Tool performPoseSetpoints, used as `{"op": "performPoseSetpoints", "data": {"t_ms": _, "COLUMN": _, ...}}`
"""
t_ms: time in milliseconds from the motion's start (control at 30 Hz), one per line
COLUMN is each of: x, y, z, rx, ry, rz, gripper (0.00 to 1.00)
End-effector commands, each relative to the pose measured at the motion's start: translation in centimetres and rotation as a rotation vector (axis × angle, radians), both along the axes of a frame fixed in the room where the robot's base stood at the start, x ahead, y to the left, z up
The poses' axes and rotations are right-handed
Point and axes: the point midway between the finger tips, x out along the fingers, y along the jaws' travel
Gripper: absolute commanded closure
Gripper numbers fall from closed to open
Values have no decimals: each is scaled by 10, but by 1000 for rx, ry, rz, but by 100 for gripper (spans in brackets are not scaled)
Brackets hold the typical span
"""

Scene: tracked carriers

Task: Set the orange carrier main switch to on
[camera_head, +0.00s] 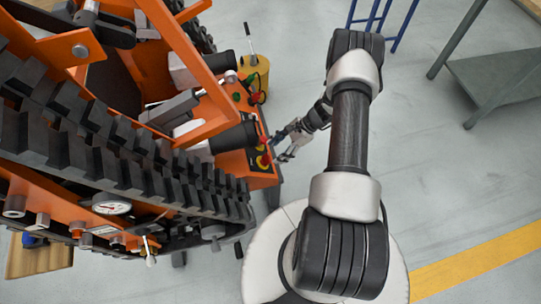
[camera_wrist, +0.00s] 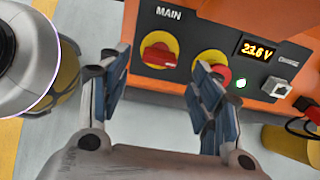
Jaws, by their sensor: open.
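The orange carrier (camera_head: 105,80) fills the left of the head view. Its dark control panel (camera_wrist: 188,22) faces my wrist camera. The main switch (camera_wrist: 158,52) is a red knob on a yellow disc beside the "MAIN" label, its handle lying roughly across the picture. A second red knob on a yellow disc (camera_wrist: 212,62) is to its right, partly behind my right finger. My gripper (camera_wrist: 160,72) is open and empty, with the main switch seen between its fingertips. In the head view my gripper (camera_head: 287,150) is beside the panel end; contact cannot be told.
A lit display (camera_wrist: 256,50) reads about 23.6 V, with a lit green lamp (camera_wrist: 240,84) and a grey socket (camera_wrist: 276,88) nearby. A red plug with cable (camera_wrist: 303,104) is at the right. A yellow container (camera_head: 254,75) stands behind.

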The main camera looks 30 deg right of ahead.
Motion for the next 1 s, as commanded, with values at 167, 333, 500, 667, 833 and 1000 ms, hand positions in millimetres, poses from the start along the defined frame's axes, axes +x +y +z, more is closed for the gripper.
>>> {"op": "performPoseSetpoints", "data": {"t_ms": 167, "x": -6, "y": -23, "z": 28, "rx": -2, "ry": -1, "rz": -3, "gripper": 42}}
{"op": "performPoseSetpoints", "data": {"t_ms": 333, "x": -10, "y": -34, "z": 42, "rx": 0, "ry": 0, "rz": -1, "gripper": 42}}
{"op": "performPoseSetpoints", "data": {"t_ms": 500, "x": -11, "y": -36, "z": 45, "rx": -1, "ry": 2, "rz": 0, "gripper": 42}}
{"op": "performPoseSetpoints", "data": {"t_ms": 667, "x": -11, "y": -36, "z": 45, "rx": 0, "ry": 1, "rz": 0, "gripper": 42}}
{"op": "performPoseSetpoints", "data": {"t_ms": 833, "x": -11, "y": -36, "z": 45, "rx": 0, "ry": 1, "rz": 0, "gripper": 42}}
{"op": "performPoseSetpoints", "data": {"t_ms": 1000, "x": -11, "y": -36, "z": 45, "rx": -1, "ry": 2, "rz": 0, "gripper": 42}}
